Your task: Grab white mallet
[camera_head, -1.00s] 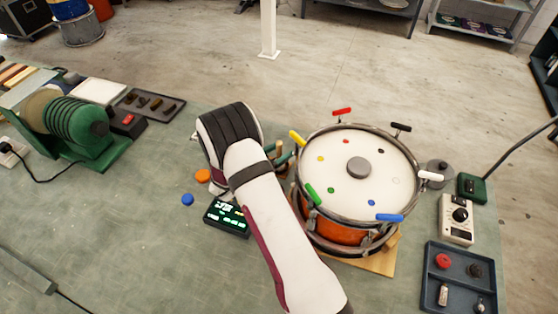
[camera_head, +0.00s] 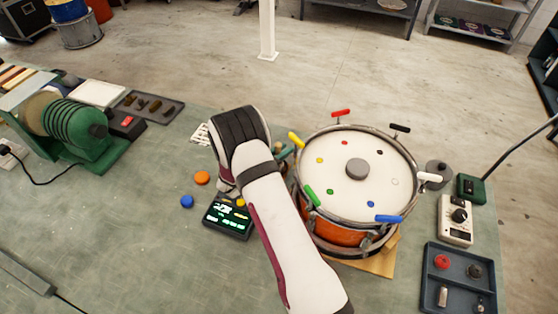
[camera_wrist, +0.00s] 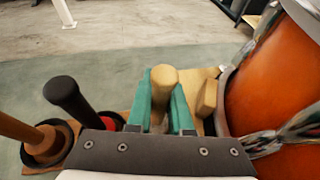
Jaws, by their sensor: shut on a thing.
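In the wrist view, the teal fingers of my gripper (camera_wrist: 161,100) are shut on a tan, round-topped handle (camera_wrist: 165,76) between them. Its lower part is hidden, so I cannot tell whether it belongs to the white mallet; no white mallet head shows. A black handle (camera_wrist: 62,93) with red at its base and a brown handle (camera_wrist: 18,128) stand left of the fingers. In the head view, my gripper (camera_head: 285,153) is at the drum's left side, mostly hidden behind my arm.
The orange drum (camera_head: 335,232) is close on the right; it also shows in the wrist view (camera_wrist: 277,85). A tan block (camera_wrist: 207,97) stands between gripper and drum. A lit display box (camera_head: 228,217) is below my wrist.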

